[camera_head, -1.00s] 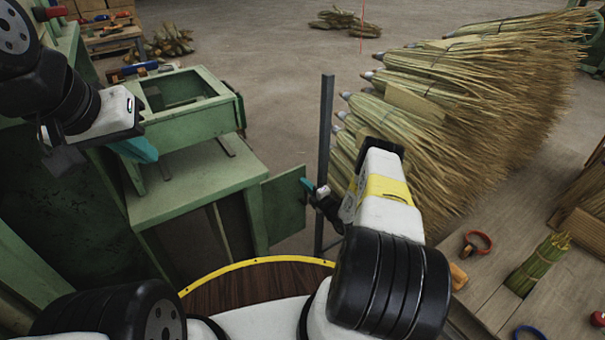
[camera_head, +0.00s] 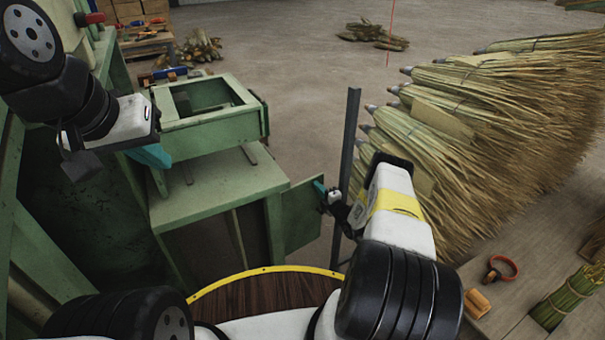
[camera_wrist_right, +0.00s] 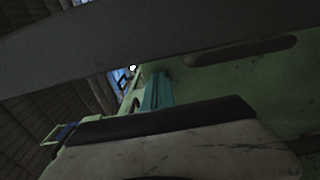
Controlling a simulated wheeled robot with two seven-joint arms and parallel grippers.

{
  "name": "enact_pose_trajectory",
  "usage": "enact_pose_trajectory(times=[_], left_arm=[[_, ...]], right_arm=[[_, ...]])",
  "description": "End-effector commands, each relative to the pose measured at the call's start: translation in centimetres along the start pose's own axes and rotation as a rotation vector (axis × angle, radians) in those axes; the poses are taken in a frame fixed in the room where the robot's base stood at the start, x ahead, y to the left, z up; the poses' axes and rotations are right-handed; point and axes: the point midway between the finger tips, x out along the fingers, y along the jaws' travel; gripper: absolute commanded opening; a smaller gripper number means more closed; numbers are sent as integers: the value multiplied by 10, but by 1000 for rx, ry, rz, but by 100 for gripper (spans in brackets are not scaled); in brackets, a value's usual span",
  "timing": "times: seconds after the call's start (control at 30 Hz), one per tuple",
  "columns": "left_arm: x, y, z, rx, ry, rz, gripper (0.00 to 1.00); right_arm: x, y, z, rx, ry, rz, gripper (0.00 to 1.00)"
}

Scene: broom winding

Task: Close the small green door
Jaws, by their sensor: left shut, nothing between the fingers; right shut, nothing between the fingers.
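The small green door (camera_head: 301,218) stands open at the right side of the green cabinet (camera_head: 215,190), swung outward from a dark opening. My right gripper (camera_head: 320,188) is at the door's free upper edge, its teal fingertips at or very near the panel; contact is hard to tell. It is shut with nothing in it. In the right wrist view the teal fingers (camera_wrist_right: 157,92) lie close to a green surface, probably the door. My left gripper (camera_head: 150,156) is shut and empty, beside the cabinet's upper left, well away from the door.
A dark metal post (camera_head: 346,165) stands just behind my right gripper. Large broom bundles (camera_head: 490,130) fill the right side. A wooden bench (camera_head: 510,270) with a red-handled tool is at lower right. Open floor (camera_head: 290,60) lies behind the cabinet.

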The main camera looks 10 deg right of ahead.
Motion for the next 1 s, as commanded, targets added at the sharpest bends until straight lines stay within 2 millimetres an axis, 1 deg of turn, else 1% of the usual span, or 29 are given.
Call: enact_pose_trajectory(times=[0.03, 0.1, 0.2, 0.3, 0.63, 0.77, 1.0], left_arm=[[0, 0, 0, 0, 0, 0, 0], [0, 0, 0, 0, 0, 0, 0], [0, 0, 0, 0, 0, 0, 0], [0, 0, 0, 0, 0, 0, 0], [0, 0, 0, 0, 0, 0, 0], [0, 0, 0, 0, 0, 0, 0], [0, 0, 0, 0, 0, 0, 0]], right_arm=[[-2, 0, 9, -2, -12, 0, 0], [4, 0, 13, -3, -19, 1, 0], [14, 0, 13, -3, -18, 1, 0], [19, 0, 13, -2, -18, 1, 0], [18, 0, 13, 0, -19, 0, 0], [7, 0, 13, 1, -19, -1, 0], [-34, 0, 12, 2, -19, -2, 0]])
